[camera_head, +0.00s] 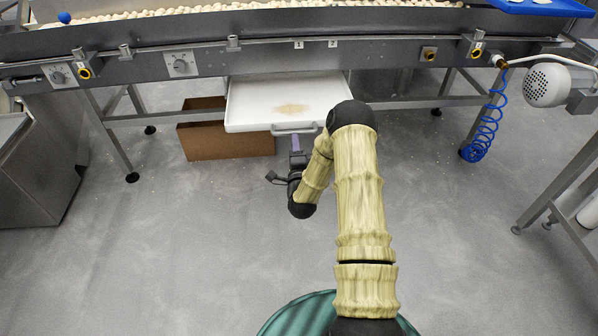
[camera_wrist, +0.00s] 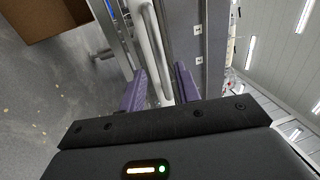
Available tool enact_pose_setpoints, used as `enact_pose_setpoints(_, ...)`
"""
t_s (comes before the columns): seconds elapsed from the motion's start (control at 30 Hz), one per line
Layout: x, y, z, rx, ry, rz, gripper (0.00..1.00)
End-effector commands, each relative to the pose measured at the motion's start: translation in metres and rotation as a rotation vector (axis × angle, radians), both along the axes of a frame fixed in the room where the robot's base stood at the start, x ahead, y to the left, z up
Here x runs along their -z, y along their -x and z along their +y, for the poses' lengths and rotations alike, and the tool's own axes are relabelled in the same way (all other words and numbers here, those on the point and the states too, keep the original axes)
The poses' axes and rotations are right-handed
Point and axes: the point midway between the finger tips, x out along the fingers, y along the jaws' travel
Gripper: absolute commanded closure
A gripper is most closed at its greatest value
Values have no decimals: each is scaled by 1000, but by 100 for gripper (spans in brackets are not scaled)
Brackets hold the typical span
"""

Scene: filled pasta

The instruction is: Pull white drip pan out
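The white drip pan (camera_head: 250,98) lies under the long grey machine, with its front part showing and a tan stain of residue on its floor. A light bar handle (camera_head: 293,130) runs along its front edge. My gripper (camera_head: 296,140) is at this handle, low in front of the pan. In the wrist view, the two purple fingers of my gripper (camera_wrist: 161,72) stand apart on either side of the pale handle bar (camera_wrist: 153,45). A gap shows beside the bar, so the fingers do not look closed on it. The pan's back part is hidden under the machine.
A brown cardboard box (camera_head: 225,142) stands on the floor at the pan's left. Machine legs (camera_head: 108,135) stand farther left, and a blue coiled hose (camera_head: 484,130) hangs at right. The grey floor (camera_head: 180,240) in front is clear.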

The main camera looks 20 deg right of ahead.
Motion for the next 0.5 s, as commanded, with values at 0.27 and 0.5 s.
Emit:
enact_pose_setpoints(0.27, 8, 49, 14, -1, -2, 6, 67)
enact_pose_setpoints(0.5, 24, 68, 19, 5, -7, 18, 67)
